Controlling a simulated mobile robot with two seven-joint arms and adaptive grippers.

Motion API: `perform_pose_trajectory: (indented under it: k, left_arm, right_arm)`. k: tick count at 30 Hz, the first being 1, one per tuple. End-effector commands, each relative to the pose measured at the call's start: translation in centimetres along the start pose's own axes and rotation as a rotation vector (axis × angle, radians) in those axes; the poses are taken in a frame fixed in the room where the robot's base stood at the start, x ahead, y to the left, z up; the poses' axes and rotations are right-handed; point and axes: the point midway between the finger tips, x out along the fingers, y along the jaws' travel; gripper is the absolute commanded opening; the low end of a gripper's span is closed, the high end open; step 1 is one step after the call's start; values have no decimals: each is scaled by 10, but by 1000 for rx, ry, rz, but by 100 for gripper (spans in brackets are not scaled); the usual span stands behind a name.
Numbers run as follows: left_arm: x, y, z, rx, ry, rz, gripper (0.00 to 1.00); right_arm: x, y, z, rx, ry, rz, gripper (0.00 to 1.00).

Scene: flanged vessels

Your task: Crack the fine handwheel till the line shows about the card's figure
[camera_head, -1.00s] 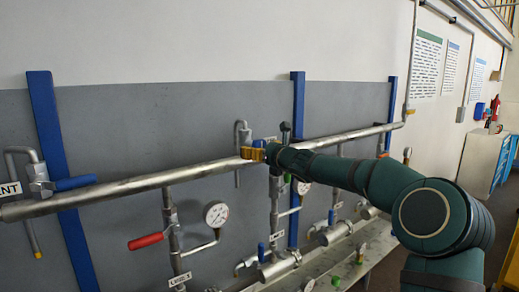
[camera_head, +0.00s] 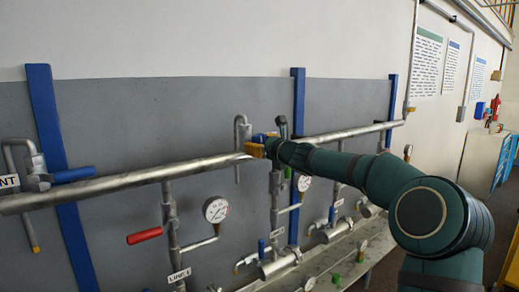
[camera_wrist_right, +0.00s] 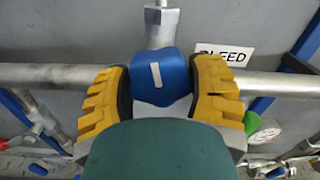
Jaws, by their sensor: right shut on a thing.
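My right gripper (camera_head: 262,147) is shut on a blue handwheel (camera_wrist_right: 160,78) with a white mark on its face. In the right wrist view its yellow ridged fingers (camera_wrist_right: 160,92) press on both sides of the wheel, which sits beside a BLEED label (camera_wrist_right: 228,54). In the head view the fingers and arm hide most of the wheel. A white dial gauge (camera_head: 216,209) hangs below the long pipe; its reading is too small to make out. I cannot pick out the card. My left gripper is out of view.
A long steel pipe (camera_head: 110,185) crosses the wall. Lower pipework with valves (camera_head: 280,264) sits over a bench.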

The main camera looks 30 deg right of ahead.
Motion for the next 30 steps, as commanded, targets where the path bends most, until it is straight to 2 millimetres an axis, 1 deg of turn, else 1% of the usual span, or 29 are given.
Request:
perform_pose_trajectory:
  k: [1, 9, 30]
  left_arm:
    - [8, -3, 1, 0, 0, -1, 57]
    - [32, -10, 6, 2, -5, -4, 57]
    - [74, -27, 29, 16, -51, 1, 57]
  right_arm:
    - [0, 1, -3, -42, -1, -1, 22]
    - [0, 0, -3, -296, -1, 0, 22]
    - [0, -2, -2, -942, 0, -1, 22]
